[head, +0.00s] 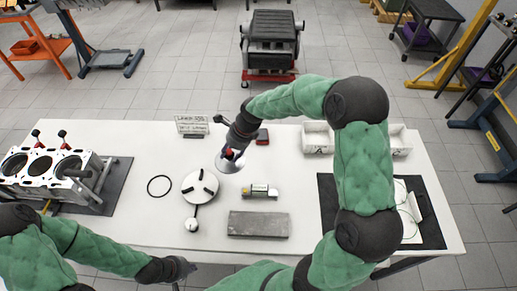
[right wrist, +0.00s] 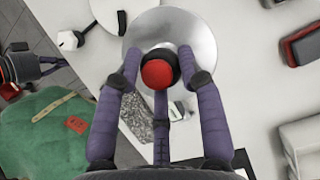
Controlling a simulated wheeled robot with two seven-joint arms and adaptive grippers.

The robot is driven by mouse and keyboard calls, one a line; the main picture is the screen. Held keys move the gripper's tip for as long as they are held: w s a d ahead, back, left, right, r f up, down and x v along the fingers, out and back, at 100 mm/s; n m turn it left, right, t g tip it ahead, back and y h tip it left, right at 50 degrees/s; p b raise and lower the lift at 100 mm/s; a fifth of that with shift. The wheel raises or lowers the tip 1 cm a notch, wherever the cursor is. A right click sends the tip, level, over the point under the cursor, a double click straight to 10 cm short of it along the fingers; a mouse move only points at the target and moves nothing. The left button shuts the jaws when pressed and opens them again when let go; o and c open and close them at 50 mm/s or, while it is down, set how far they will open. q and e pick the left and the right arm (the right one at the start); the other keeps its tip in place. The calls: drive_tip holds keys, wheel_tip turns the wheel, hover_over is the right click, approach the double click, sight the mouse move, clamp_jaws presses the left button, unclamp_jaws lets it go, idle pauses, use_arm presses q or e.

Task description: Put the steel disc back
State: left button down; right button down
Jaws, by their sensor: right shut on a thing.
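The steel disc (head: 229,163) is a shiny round plate, held above the middle of the white table in the head view. It also shows in the right wrist view (right wrist: 200,38), with a black knob with a red top (right wrist: 157,73) at its middle. My right gripper (head: 233,150) has its fingers closed around that knob. A white round plate with black slots (head: 201,184) lies on the table, just left of and nearer than the disc. A small white-headed part (head: 191,226) is beside it. My left gripper (head: 179,268) is at the front table edge; its fingers are unclear.
An engine block (head: 38,171) stands at the left. A black ring (head: 159,186), a small cylinder device (head: 260,191) and a grey slab (head: 258,224) lie mid-table. A sign (head: 191,125), a red box (head: 262,137) and white bins (head: 317,138) line the back. A black mat (head: 432,232) is right.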

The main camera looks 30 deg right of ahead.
drive_tip(key=shift+w+d, duration=0.1)
drive_tip(key=shift+d, duration=0.2)
drive_tip(key=d+f+b, duration=0.1)
drive_tip(key=d+f, duration=0.2)
drive_tip(key=d, duration=0.1)
drive_tip(key=d+f+b, duration=0.1)
drive_tip(key=d+f, duration=0.2)
drive_tip(key=d, duration=0.1)
drive_tip(key=w+d+f+b, duration=0.1)
drive_tip(key=d+f, duration=0.2)
drive_tip(key=d, duration=0.2)
drive_tip(key=shift+w+f+b, duration=0.1)
drive_tip(key=shift+f+b, duration=0.1)
drive_tip(key=shift+b, duration=0.1)
drive_tip(key=f, duration=0.1)
drive_tip(key=f+b, duration=0.1)
drive_tip(key=f, duration=0.1)
drive_tip(key=shift+d+f, duration=0.2)
drive_tip(key=shift+f, duration=0.1)
drive_tip(key=shift+r, duration=0.1)
